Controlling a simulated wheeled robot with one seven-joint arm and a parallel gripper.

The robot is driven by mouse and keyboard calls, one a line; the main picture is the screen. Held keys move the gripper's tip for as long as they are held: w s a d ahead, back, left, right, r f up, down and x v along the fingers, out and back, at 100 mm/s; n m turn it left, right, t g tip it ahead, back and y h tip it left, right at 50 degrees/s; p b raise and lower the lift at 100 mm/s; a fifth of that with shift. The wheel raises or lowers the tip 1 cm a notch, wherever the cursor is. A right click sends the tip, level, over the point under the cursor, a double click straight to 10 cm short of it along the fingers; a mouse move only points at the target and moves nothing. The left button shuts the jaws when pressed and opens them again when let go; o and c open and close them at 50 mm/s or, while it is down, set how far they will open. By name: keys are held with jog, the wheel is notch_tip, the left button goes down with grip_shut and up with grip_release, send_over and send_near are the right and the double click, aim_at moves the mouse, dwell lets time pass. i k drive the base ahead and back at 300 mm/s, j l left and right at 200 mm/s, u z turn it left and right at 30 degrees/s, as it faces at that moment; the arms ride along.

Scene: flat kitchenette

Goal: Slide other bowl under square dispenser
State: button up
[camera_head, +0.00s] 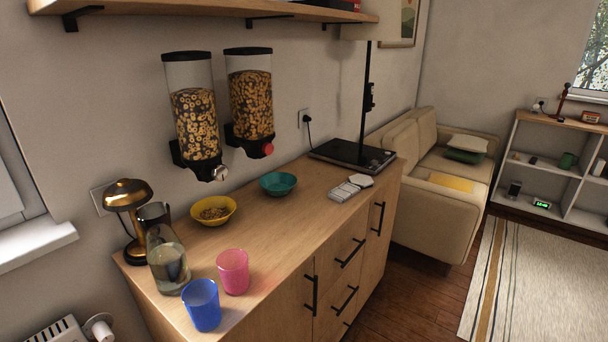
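Two cereal dispensers with black lids hang on the wall above the wooden counter. The left dispenser (195,115) has a pale knob, and the right dispenser (251,100) has a red knob. Both hold ring-shaped cereal; I cannot tell clearly which one is square. A yellow bowl (213,210) with some cereal in it stands on the counter below the left dispenser. My gripper is not in view.
On the counter (290,222), a brass lamp (127,195), glass jug (168,262), blue cup (202,304) and pink cup (233,271) stand left. White items (350,187) and a black-based stand (352,155) are right. The front middle is clear. A shelf (215,12) hangs above.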

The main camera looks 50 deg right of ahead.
aim_at(276, 184)
jog(key=i+l+z, duration=0.25)
jog(key=z, duration=0.2)
jog(key=i+l+z, duration=0.15)
jog(key=i+z, duration=0.2)
jog(key=z, duration=0.15)
jog(key=i+z, duration=0.45)
jog(key=k+l, duration=0.05)
jog(key=k, duration=0.05)
